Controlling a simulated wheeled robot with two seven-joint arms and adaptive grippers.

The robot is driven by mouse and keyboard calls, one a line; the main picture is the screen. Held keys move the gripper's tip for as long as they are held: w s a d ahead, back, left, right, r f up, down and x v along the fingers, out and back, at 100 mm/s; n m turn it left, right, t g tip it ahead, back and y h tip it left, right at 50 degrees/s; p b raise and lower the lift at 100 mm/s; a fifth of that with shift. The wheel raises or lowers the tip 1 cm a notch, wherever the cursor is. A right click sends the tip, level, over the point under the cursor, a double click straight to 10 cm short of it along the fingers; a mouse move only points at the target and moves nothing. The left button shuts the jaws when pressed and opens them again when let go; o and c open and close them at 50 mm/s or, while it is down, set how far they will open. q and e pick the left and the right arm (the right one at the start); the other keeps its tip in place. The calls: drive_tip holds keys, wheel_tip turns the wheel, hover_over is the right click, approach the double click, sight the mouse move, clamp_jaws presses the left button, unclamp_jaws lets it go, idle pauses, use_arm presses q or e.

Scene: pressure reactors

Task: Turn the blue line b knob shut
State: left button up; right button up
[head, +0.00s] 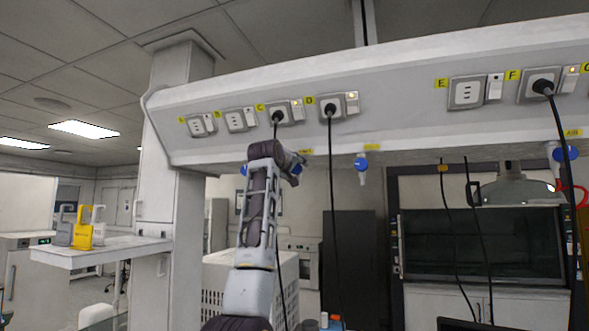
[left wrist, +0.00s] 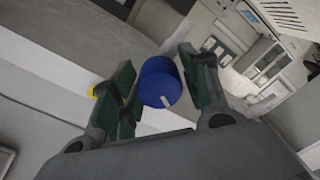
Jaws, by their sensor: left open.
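In the left wrist view a round blue knob (left wrist: 160,82) with a small white mark at its edge sits between the green-padded fingers of my left gripper (left wrist: 158,76). The fingers are open on both sides of the knob; whether either touches it I cannot tell. In the head view my left gripper (head: 291,163) is raised to the underside of the white overhead service panel, beside a yellow label, and mostly covers the knob there. Another blue knob (head: 361,163) hangs to its right. The label letters are too small to read surely. My right gripper is not in view.
The white overhead panel (head: 400,75) carries several sockets, with black cables hanging down close to my left arm. A further blue knob (head: 566,153) is at the far right. A white shelf (head: 100,250) with a yellow item stands at left.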

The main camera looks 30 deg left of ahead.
use_arm(q)
drive_tip(key=c, duration=0.7)
drive_tip(key=shift+c, duration=0.2)
drive_tip(key=shift+m, duration=0.4)
drive_tip(key=m, duration=0.4)
drive_tip(key=shift+m, duration=0.4)
drive_tip(key=m, duration=0.6)
drive_tip(key=shift+m, duration=0.3)
drive_tip(key=shift+c, duration=0.2)
